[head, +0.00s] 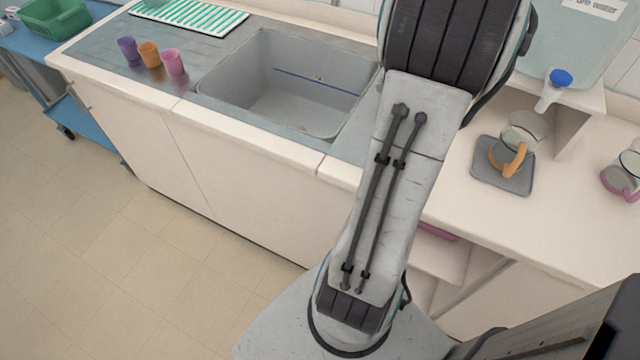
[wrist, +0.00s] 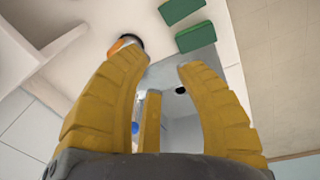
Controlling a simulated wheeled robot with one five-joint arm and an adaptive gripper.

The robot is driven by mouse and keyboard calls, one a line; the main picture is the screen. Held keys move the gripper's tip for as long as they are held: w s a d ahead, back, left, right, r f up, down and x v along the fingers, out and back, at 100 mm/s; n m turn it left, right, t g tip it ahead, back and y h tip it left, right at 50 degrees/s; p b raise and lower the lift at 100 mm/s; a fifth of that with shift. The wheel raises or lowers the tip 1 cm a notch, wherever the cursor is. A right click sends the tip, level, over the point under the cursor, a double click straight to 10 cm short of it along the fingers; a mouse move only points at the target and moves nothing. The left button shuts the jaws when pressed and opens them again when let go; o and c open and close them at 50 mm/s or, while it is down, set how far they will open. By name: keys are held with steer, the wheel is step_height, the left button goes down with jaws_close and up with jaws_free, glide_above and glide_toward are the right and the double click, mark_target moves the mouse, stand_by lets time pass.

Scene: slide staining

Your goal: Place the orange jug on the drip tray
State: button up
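The orange jug (head: 524,130), a clear jug with an orange handle, stands upright on the grey drip tray (head: 488,180) on the right counter in the head view. It is just below and left of the blue-topped tap. My gripper (wrist: 160,64) shows only in the wrist view. Its yellow fingers are spread apart with nothing between them. In the head view my arm rises past the sink's right side and its end is out of frame. An orange and black round thing beyond the left finger in the wrist view cannot be identified surely.
A pink-handled jug (head: 625,172) stands at the right edge. The tap (head: 558,84) belongs to a large clear tank (head: 590,40). The sink (head: 290,85) lies left of my arm. Purple, orange and pink (head: 173,62) cups stand left of it. Two green blocks (wrist: 195,37) show in the wrist view.

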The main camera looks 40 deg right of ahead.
steer(key=w+a+f+t, duration=0.1)
steer(key=w+a, duration=0.2)
steer(key=a, duration=1)
steer(key=w+a+t, duration=0.1)
steer(key=w+a, duration=0.3)
steer(key=a, duration=0.9)
steer(key=s+a+f+m+t+y, duration=0.1)
steer(key=s+a+f, duration=0.2)
steer(key=s+a, duration=0.2)
steer(key=a, duration=0.3)
steer(key=shift+a+f+m+t, duration=0.3)
steer(key=shift+f, duration=0.05)
steer(key=shift+d, duration=0.15)
